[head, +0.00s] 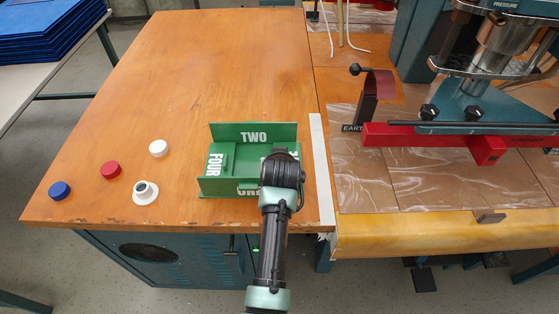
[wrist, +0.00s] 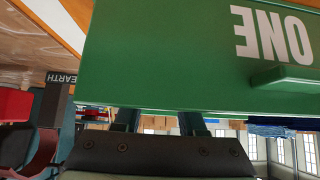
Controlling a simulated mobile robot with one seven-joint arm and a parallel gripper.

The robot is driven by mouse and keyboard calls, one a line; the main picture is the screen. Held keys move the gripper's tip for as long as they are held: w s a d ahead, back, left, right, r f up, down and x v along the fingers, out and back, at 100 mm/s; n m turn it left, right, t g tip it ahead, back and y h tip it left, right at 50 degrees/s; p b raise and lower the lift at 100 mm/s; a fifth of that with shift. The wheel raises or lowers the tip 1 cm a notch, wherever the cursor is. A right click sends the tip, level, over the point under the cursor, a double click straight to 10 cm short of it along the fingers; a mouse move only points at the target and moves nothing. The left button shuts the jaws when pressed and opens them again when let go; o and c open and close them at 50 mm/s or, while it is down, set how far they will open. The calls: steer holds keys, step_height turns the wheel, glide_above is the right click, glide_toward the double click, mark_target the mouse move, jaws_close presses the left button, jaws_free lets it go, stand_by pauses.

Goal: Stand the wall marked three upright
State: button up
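A green walled piece (head: 232,152) lies near the table's front edge in the head view. Its wall marked TWO (head: 275,131) stands upright at the back. FOUR (head: 214,162) is on the left and ONE (head: 247,191) at the front. The wall marked three (head: 294,155) is on the right, mostly hidden by my arm; its tilt cannot be told. My gripper (head: 281,152) is over that right side. In the wrist view, my gripper (wrist: 160,120) shows two fingers set apart, their tips hidden behind the green panel marked ONE (wrist: 170,60).
White (head: 158,148), red (head: 111,170) and blue (head: 60,190) caps and a white cup-like part (head: 145,193) sit to the left. A red press base (head: 400,135) and an EARTH clamp (head: 368,105) stand on the right bench. The table's back is clear.

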steer(key=shift+w+f, duration=0.25)
jaws_close()
stand_by(1.4)
